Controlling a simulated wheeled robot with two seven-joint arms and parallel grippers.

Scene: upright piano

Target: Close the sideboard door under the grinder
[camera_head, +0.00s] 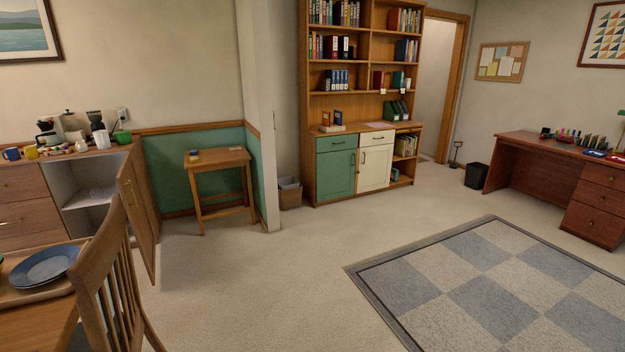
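The wooden sideboard (22,190) stands against the left wall. Its door (142,212) hangs wide open, swung out into the room from the right side of a white-lined compartment (88,185). A dark-topped appliance that looks like the grinder (96,120) stands on the sideboard top above this compartment. The lower part of the compartment is partly hidden by a chair. Neither of my grippers is in view.
A wooden chair (108,268) and a table with a tray and blue plates (46,264) stand in front of the sideboard, lower left. A small wooden side table (217,158) stands beyond the door. The carpet (235,275) right of the door is clear.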

